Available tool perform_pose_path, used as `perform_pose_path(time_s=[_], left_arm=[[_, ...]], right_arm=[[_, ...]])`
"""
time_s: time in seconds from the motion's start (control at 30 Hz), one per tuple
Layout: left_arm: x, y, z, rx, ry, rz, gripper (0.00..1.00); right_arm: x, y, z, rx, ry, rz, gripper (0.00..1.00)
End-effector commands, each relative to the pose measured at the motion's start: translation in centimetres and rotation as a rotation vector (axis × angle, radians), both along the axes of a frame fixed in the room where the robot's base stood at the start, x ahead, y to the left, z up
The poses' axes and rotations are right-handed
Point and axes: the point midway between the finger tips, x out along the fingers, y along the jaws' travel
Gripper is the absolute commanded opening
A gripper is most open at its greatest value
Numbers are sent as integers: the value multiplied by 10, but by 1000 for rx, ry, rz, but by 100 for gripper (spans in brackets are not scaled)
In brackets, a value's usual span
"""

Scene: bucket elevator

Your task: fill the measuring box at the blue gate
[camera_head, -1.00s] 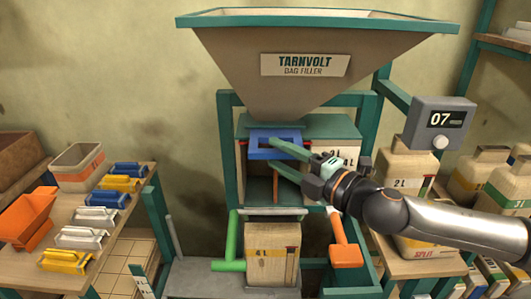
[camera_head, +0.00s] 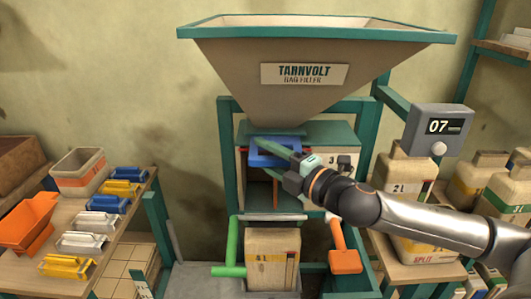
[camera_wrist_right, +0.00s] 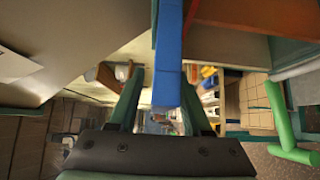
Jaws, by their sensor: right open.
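The blue gate (camera_head: 264,158) is a flat blue slide with a slot, just under the tan hopper (camera_head: 310,72) of the bag filler. The teal-topped box (camera_head: 318,131) below the hopper, with a litre mark on its front, appears to be the measuring box; its inside is mostly hidden. My right gripper (camera_head: 276,159) is at the gate with its fingers apart. In the right wrist view, the blue gate (camera_wrist_right: 168,60) runs between the open fingers (camera_wrist_right: 162,100). I cannot tell whether they touch it. My left gripper is out of view.
A bag (camera_head: 272,257) stands below, between a green handle (camera_head: 232,250) and an orange handle (camera_head: 345,255). The left table (camera_head: 108,243) holds several coloured scoop-like pieces and an orange bin (camera_head: 28,222). Filled bags (camera_head: 405,175) stand at right.

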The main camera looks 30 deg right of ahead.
Motion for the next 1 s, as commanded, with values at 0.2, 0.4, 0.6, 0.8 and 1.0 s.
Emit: perform_pose_path(time_s=[0.2, 0.4, 0.6, 0.8, 1.0], left_arm=[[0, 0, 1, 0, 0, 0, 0], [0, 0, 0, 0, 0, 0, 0], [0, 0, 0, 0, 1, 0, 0], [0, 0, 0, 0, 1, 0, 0], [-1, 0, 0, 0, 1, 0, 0]], right_arm=[[2, 1, 0, 0, 0, 1, 49], [1, 1, 0, 0, 0, 1, 43], [1, 1, 0, 0, 0, 1, 21], [1, 1, 0, 0, 0, 1, 0], [1, 1, 0, 0, 0, 1, 0]])
